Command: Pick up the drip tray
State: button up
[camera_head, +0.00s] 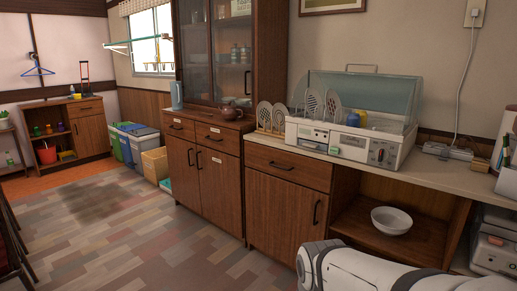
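The dish dryer (383,152) stands on the counter, a white base with a clear bluish cover (390,95). Round grey plates (313,102) stand upright at its left side, and a blue and yellow item sits inside. I cannot make out a separate drip tray with certainty; a pale panel with small labels shows low on the dryer's front left. My gripper is not in view. Only a white link of my arm shows at the bottom right, in front of the counter and below the dryer.
The counter (452,181) runs right, with a power strip (448,152) and cord on it. A white bowl (391,220) sits on the open shelf below. A glass-front cabinet (215,50) and teapot (231,112) stand left.

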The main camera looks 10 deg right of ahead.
aim_at(316, 144)
jog(key=u, duration=0.55)
jog(key=k, duration=0.95)
jog(key=u, duration=0.7)
jog(key=i, duration=1.05)
jog(key=z, duration=0.75)
jog(key=i, duration=1.25)
jog(key=z, duration=1.05)
jog(key=i, duration=0.5)
jog(key=z, duration=0.3)
jog(key=k, duration=0.85)
jog(key=z, duration=0.2)
jog(key=i, duration=0.75)
jog(key=u, duration=0.1)
